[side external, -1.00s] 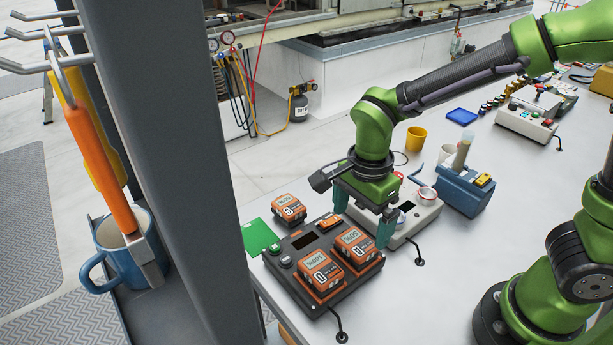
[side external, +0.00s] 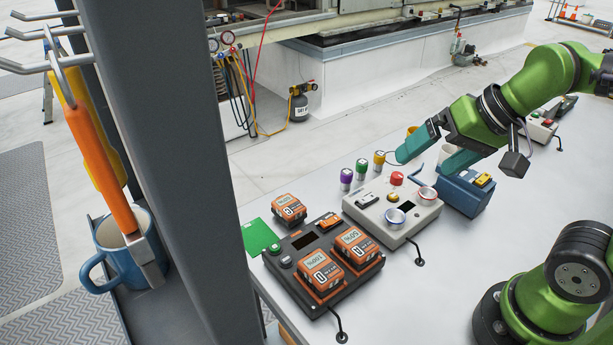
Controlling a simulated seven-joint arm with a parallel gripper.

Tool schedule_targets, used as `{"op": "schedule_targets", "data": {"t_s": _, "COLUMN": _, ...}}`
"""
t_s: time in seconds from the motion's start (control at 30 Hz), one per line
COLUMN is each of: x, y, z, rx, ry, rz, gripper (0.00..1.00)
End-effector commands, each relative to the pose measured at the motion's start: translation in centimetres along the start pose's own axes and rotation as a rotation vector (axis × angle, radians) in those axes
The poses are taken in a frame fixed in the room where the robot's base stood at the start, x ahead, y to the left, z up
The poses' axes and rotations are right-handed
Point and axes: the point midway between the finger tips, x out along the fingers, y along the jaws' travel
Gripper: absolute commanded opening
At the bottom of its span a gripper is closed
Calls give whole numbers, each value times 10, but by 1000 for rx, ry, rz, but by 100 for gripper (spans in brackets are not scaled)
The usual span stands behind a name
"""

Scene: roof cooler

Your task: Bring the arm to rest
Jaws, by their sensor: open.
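My gripper (side external: 424,158) is raised above the back part of the grey bench, its two teal fingers spread apart and pointing left. Nothing is between the fingers. It is near the blue box (side external: 466,190) and the grey control box (side external: 392,212), and apart from the charger. The black charger (side external: 346,288) stands at the front left of the bench with two orange battery packs (side external: 320,272) (side external: 356,246) seated in it. A third orange pack (side external: 288,209) sits beside the charger at its back left.
Purple, green and yellow-capped bottles (side external: 346,178) stand behind the control box. A green mat (side external: 258,236) lies at the bench's left edge. A dark post (side external: 172,150) with hooks and a blue mug (side external: 130,255) stands left. Bare bench (side external: 455,265) lies right of the charger.

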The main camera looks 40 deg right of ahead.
Motion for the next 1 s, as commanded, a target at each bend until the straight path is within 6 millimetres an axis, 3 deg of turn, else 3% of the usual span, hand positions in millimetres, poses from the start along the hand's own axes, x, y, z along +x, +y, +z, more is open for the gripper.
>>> {"op": "schedule_targets", "data": {"t_s": 0.2, "x": -8, "y": 9, "z": 0, "rx": -152, "ry": 81, "rz": -14, "gripper": 100}}
{"op": "schedule_targets", "data": {"t_s": 1.0, "x": -8, "y": 8, "z": 0, "rx": -156, "ry": 80, "rz": -14, "gripper": 100}}
